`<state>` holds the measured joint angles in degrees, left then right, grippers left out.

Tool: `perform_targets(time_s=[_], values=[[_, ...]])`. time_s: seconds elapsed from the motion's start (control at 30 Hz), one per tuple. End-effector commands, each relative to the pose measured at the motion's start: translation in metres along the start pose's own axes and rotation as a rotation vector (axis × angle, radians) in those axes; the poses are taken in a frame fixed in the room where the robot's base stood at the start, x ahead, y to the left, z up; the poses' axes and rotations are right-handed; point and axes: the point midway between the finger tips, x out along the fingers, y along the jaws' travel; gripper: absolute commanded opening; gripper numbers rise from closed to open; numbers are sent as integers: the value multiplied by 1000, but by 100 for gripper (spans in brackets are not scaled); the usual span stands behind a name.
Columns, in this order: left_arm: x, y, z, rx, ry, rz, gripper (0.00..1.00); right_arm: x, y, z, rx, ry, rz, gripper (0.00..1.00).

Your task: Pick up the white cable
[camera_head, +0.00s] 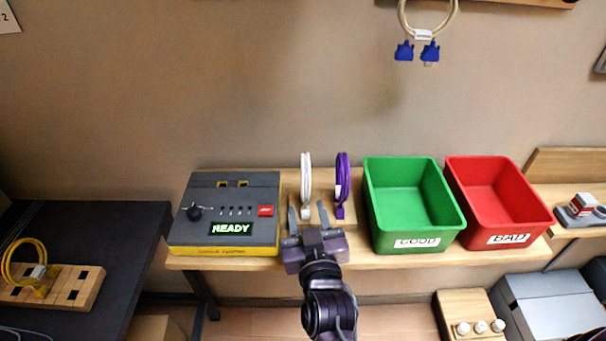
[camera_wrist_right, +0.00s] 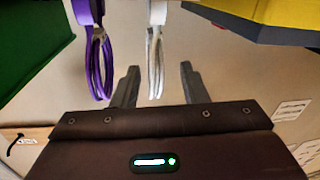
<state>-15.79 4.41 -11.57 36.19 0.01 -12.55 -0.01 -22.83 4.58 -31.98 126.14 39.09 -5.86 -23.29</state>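The white cable (camera_head: 306,178) is a coiled loop standing upright on a small wooden stand on the table, left of a purple cable (camera_head: 342,178). My right gripper (camera_head: 307,217) is in front of the white cable, its two fingers apart and pointing toward it. In the right wrist view the white cable (camera_wrist_right: 155,60) hangs in line with the gap between the open fingers (camera_wrist_right: 158,82), nearer the left finger, and the purple cable (camera_wrist_right: 93,55) is left of the fingers. Whether the cable lies between the fingertips or beyond them I cannot tell. My left gripper is not in view.
A grey and yellow tester box (camera_head: 192,235) reading READY stands left of the stand. A green GOOD bin (camera_head: 388,238) and a red BAD bin (camera_head: 484,238) stand to the right. A dark table (camera_head: 100,225) with a yellow cable (camera_head: 12,262) is at far left.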

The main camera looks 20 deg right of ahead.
Motion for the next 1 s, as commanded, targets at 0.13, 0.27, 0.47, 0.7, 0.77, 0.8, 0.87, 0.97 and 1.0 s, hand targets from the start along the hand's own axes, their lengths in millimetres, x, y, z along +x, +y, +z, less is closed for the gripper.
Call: perform_targets(time_s=[0.13,0.27,0.47,0.7,0.77,0.8,0.87,0.97,1.0], values=[[-6,4,19,0,-27,5,36,18,1,-2,-2,1,1,40],[-14,6,38,0,-56,8,36,35,3,-2,-3,1,2,40],[-21,5,40,1,-60,7,36,63,4,1,-2,0,0,40],[-20,0,15,-1,-24,1,36,68,3,3,1,-2,-1,40],[-20,0,12,-2,-19,0,36,68,3,3,0,-2,-1,40],[-20,0,12,-2,-19,0,36,68,3,3,0,-2,-1,36],[-20,-1,13,-2,-20,0,36,68,3,3,0,-1,-1,28],[-20,0,17,-2,-26,0,36,68,3,3,0,-1,-1,15],[-20,0,18,-2,-28,0,36,68,3,3,0,-1,-1,10]])
